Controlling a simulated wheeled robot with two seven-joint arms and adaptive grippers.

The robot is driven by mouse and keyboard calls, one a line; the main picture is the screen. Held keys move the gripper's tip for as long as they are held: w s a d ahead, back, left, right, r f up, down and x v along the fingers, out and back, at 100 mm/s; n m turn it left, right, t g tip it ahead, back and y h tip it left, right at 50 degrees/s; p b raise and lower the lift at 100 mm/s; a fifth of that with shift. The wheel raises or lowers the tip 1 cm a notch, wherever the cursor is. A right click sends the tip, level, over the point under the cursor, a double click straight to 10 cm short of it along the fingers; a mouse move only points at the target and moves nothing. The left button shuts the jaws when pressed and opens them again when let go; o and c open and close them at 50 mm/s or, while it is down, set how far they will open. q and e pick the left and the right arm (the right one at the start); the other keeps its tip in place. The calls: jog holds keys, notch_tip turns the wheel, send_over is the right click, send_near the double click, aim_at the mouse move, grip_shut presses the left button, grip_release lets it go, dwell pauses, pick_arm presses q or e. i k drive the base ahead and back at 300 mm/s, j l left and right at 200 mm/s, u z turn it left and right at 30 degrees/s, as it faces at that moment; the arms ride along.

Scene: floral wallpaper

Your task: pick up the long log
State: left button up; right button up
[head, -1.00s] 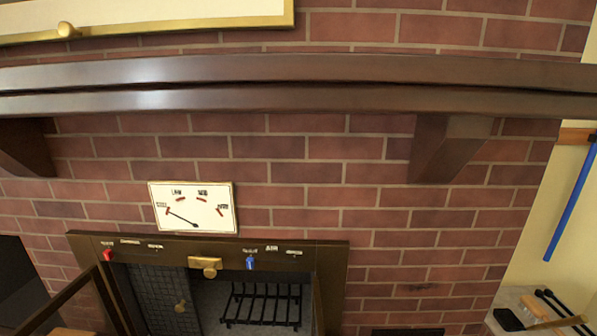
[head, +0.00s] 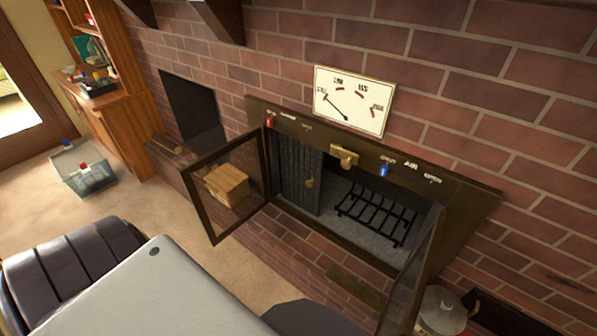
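A long brown piece that looks like a log (head: 168,150) lies on the brick ledge below the dark wall opening, left of the fireplace in the head view. It is small in the picture, so I cannot be sure that it is the long log. Neither of my grippers is in view.
The fireplace (head: 345,170) has its glass doors swung open, with a black grate (head: 378,212) inside. A wooden box (head: 227,186) shows behind the left door (head: 207,195). A clear bin (head: 85,170) stands on the carpet, beside a wooden cabinet (head: 120,130). A lidded pot (head: 440,308) is at the lower right.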

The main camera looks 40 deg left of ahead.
aim_at(170, 146)
jog(key=j+u, duration=0.3)
jog(key=j, duration=0.25)
jog(key=i+j+u, duration=0.15)
jog(key=j+u, duration=0.2)
jog(key=j, duration=0.2)
jog(key=i+j+u, duration=0.3)
jog(key=j, duration=0.2)
jog(key=i+j+u, duration=0.1)
jog(key=j+u, duration=0.25)
jog(key=j, duration=0.15)
jog(key=i+j+u, duration=0.3)
jog(key=j, duration=0.15)
jog(key=i+j+u, duration=0.35)
jog(key=z, duration=0.4)
